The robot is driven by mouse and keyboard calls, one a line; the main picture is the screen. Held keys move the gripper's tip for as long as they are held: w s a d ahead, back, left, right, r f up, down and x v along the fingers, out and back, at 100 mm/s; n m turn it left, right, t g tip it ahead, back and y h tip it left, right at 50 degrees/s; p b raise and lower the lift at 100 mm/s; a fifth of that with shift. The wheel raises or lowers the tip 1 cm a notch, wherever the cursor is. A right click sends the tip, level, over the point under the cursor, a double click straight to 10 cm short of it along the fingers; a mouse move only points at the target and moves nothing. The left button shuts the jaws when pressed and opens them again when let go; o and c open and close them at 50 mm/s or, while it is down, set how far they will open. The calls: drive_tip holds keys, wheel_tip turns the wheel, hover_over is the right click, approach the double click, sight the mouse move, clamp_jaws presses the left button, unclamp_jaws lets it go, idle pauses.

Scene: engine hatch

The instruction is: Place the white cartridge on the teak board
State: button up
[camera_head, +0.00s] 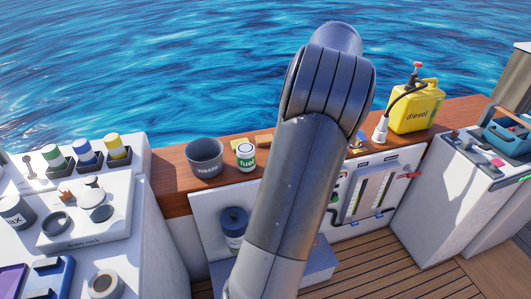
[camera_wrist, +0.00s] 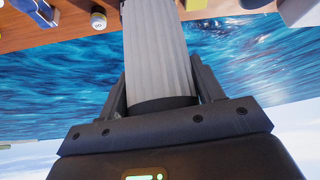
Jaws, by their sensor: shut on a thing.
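My gripper (camera_wrist: 161,84) shows in the wrist view, its two dark fingers on either side of the white cartridge (camera_wrist: 156,45). The cartridge is a white ribbed cylinder with a dark end near the palm; its far end runs out of the top of the picture. My gripper is shut on it. In the head view my arm hides the gripper and the cartridge. A brown wooden ledge, which looks like teak, (camera_head: 172,182) runs along the water side in the head view. Brown wood (camera_wrist: 75,38) also shows at the top of the wrist view. I cannot tell which part is the teak board.
A drain rack (camera_head: 88,232) is at left. A blue-lidded container (camera_head: 234,224) stands below the ledge, left of my arm. A blue tool caddy (camera_head: 507,137) is at right.

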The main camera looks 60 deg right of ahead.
wheel_tip(320, 180, down, 17)
drive_tip(key=s, duration=0.1)
drive_tip(key=w+d+f, duration=0.1)
drive_tip(key=w+f, duration=1)
drive_tip(key=shift+w+d+f, duration=0.15)
drive_tip(key=shift+w+f, duration=0.1)
drive_tip(key=shift+f, duration=0.1)
drive_tip(key=shift+f, duration=0.1)
drive_tip(key=o, duration=1)
drive_tip(key=v, duration=1.2)
drive_tip(key=shift+w, duration=0.1)
